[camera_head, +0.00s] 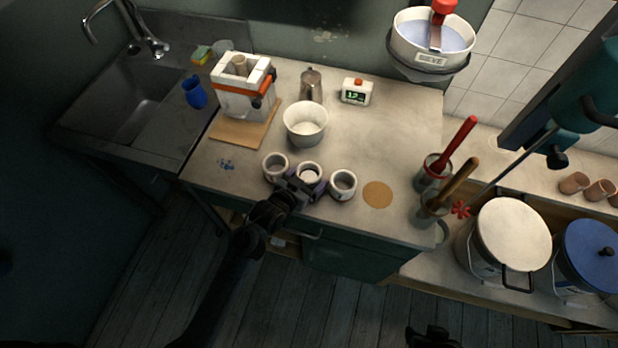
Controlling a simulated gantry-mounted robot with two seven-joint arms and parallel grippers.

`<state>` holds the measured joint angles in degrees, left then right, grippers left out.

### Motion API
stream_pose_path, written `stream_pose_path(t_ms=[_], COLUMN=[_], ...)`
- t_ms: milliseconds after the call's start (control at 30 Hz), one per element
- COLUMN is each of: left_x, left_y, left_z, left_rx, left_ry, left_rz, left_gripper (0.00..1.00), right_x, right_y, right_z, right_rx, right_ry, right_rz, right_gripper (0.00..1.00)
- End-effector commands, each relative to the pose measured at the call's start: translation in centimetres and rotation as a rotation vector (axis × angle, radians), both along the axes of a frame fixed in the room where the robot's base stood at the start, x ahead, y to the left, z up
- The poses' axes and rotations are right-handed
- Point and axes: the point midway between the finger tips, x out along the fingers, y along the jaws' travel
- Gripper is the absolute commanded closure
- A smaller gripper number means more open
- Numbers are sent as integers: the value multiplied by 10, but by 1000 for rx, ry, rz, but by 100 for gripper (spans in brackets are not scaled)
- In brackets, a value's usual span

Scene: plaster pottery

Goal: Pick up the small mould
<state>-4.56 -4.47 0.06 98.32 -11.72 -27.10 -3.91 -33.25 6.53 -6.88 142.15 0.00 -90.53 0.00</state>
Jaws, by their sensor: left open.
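Three small round white moulds stand in a row at the worktop's front: a left one (275,166), a middle one (309,172) and a right one (343,184). The pictures do not tell which one is the task's small mould. My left gripper (304,185) is open at the middle mould, with its fingers at that mould's near side and flanks. The fingers hide the mould's lower part, and I cannot tell whether they touch it. A dark part at the bottom edge looks like my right gripper (431,338), away from the worktop; its jaws are unclear.
Behind the moulds stand a white bowl (305,124), a strapped white block mould (244,88) on a board, a metal pot (311,84) and a timer (356,92). A cork disc (377,194) lies to the right, before tool-filled containers (435,170). The worktop's front edge is close.

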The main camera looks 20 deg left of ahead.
Motion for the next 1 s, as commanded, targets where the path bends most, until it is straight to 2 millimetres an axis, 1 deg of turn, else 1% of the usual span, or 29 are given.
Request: stream_pose_path(t_ms=[100, 300, 567, 600, 633, 667, 1000], left_x=[4, 4, 4, 4, 4, 4, 4], left_y=[-1, -1, -1, -1, -1, -1, -1], left_z=[-2, -2, -2, -2, -2, 0, 1], left_rx=[0, 0, 0, 0, 0, -1, -1], left_ry=[1, 1, 0, 0, 0, -3, -3], left_rz=[0, 0, 0, 0, 0, 0, 0], left_gripper=[12, 12, 52, 58, 63, 65, 65], right_x=[0, 0, 0, 0, 0, 0, 0], right_y=[0, 0, -2, -2, -2, -2, -2], right_z=[-1, -1, -1, -1, -1, -1, -1], right_rx=[0, -1, -10, -11, -11, -11, -9], right_ry=[0, 0, 1, 0, 0, 0, 1], right_rz=[0, 1, 6, 7, 7, 7, 5], right_gripper=[57, 57, 57, 57, 57, 57, 57])
